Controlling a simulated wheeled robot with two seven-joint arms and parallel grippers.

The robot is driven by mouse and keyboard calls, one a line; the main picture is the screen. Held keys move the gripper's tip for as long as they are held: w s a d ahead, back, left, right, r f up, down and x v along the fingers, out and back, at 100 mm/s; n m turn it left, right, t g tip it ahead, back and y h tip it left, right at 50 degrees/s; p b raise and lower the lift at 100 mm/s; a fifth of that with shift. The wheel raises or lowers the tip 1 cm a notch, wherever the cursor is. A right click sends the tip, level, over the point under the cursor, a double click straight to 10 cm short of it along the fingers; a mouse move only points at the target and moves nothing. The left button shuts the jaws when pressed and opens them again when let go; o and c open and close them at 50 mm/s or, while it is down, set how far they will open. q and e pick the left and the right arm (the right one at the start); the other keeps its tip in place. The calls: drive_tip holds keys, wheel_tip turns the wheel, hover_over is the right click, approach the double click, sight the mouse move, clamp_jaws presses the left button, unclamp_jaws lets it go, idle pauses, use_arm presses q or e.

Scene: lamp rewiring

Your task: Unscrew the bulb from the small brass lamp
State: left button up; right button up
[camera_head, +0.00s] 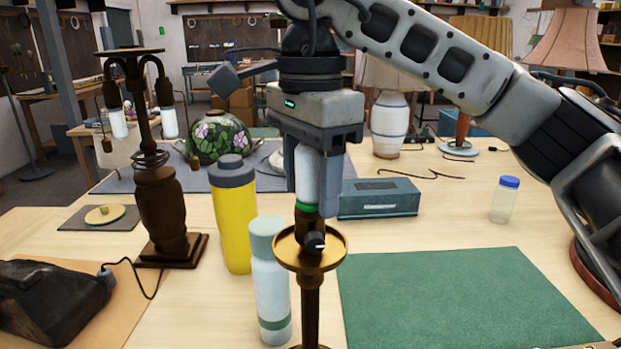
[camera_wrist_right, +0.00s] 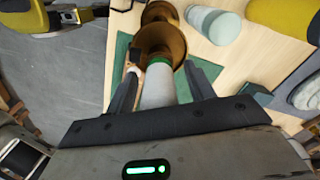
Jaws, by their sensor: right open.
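The small brass lamp (camera_head: 308,255) stands upright at the front middle of the table, with a round brass dish below its socket. Its white bulb (camera_head: 306,172) with a green band points up from the socket. My right gripper (camera_head: 308,180) comes from above with its fingers on either side of the bulb. In the right wrist view the bulb (camera_wrist_right: 158,88) lies between the two open fingers (camera_wrist_right: 162,85), with a gap showing on each side. The brass dish (camera_wrist_right: 155,38) is beyond the bulb there. My left gripper is not in view.
A pale bottle (camera_head: 270,285) and a yellow bottle (camera_head: 235,215) stand close left of the lamp. A dark two-bulb lamp (camera_head: 162,215) is further left. A teal box (camera_head: 378,198) is behind. The green mat (camera_head: 450,300) at right is clear.

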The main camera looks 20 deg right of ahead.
drive_tip(key=c, duration=1)
drive_tip(key=n, duration=0.8)
drive_tip(key=n, duration=0.8)
drive_tip(key=shift+a, duration=0.1)
drive_tip(key=shift+n, duration=1.1)
drive_tip(key=n, duration=0.5)
drive_tip(key=shift+r+n, duration=0.1)
drive_tip(key=shift+n, duration=0.3)
